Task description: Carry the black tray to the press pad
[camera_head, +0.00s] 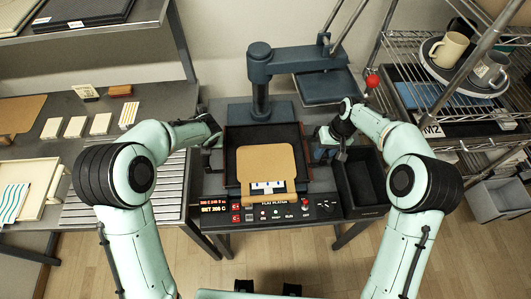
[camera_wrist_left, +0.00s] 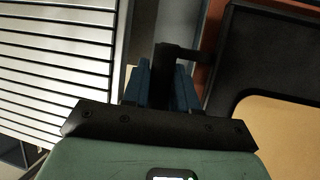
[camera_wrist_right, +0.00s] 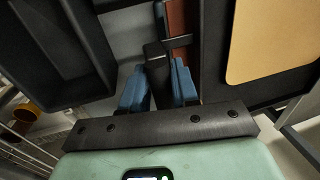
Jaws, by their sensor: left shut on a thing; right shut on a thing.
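The black tray (camera_head: 232,172) lies level over the bed of the blue-grey press (camera_head: 262,85), with a tan sheet (camera_head: 267,165) on it. A white and blue piece (camera_head: 268,186) shows at the sheet's front edge. My left gripper (camera_head: 216,142) is shut on the tray's left handle, which shows dark between its blue fingers in the left wrist view (camera_wrist_left: 165,75). My right gripper (camera_head: 322,150) is shut on the right handle, also in the right wrist view (camera_wrist_right: 156,65). A reddish-brown edge (camera_wrist_right: 180,22) shows beside the tray. The pad is largely hidden; I cannot tell whether the tray touches it.
The press's upper plate (camera_head: 327,86) stands swung aside at the back right; a red knob (camera_head: 372,81) is near it. A black bin (camera_head: 361,185) sits right of the tray. The control panel (camera_head: 270,212) is in front. A slatted rack (camera_head: 120,205) lies left.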

